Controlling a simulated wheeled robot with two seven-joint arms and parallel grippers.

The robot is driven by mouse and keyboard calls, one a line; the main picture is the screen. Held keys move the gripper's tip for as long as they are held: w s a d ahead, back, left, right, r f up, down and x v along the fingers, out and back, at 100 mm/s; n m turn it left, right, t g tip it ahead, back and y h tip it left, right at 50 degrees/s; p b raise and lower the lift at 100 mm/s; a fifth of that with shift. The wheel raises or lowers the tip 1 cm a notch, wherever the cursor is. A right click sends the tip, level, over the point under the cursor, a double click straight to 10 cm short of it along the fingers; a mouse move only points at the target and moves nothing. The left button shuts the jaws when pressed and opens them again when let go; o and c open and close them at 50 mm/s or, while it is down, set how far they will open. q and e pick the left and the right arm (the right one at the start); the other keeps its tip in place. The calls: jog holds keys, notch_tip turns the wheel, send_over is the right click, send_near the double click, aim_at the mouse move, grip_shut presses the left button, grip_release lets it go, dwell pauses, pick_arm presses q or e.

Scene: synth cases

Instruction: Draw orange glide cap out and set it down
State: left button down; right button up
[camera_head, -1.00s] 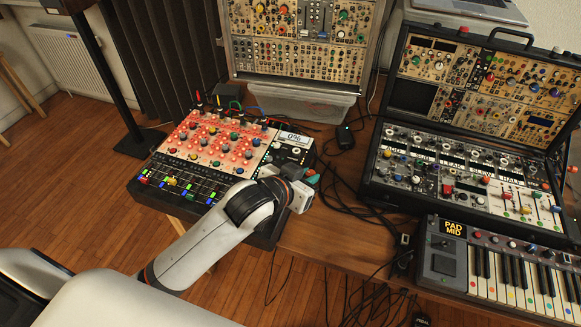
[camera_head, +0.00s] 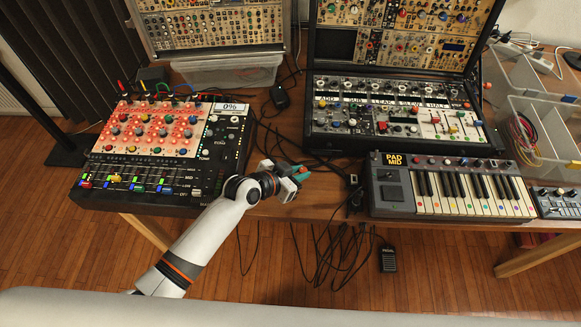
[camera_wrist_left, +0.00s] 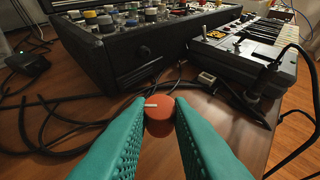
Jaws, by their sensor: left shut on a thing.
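My left gripper (camera_head: 299,173) has teal fingers and hangs over the wooden table, right of the black fader box (camera_head: 222,150) with its red-orange panel. In the left wrist view the two fingers (camera_wrist_left: 158,108) are shut on an orange cap (camera_wrist_left: 159,120) with a white line on it. The cap is held at the fingertips, with wood behind it; its height above the table is hard to tell. Green and blue fader caps sit along the box's front row. My right gripper is not in view.
Black cables (camera_wrist_left: 62,128) lie on the table behind the gripper. The black synth case (camera_head: 392,118) stands behind, and the keyboard (camera_head: 450,190) is to the right. A small bare patch of wooden table (camera_head: 325,188) lies between gripper and keyboard, near the front edge.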

pick_arm(q)
jog(key=shift+f+b, duration=2.6)
jog(key=shift+f, duration=0.35)
jog(key=c, duration=1.2)
grip_release()
jog(key=shift+c, duration=0.2)
jog(key=shift+a, duration=0.1)
jog(key=v, duration=1.2)
jog(key=shift+s, duration=0.1)
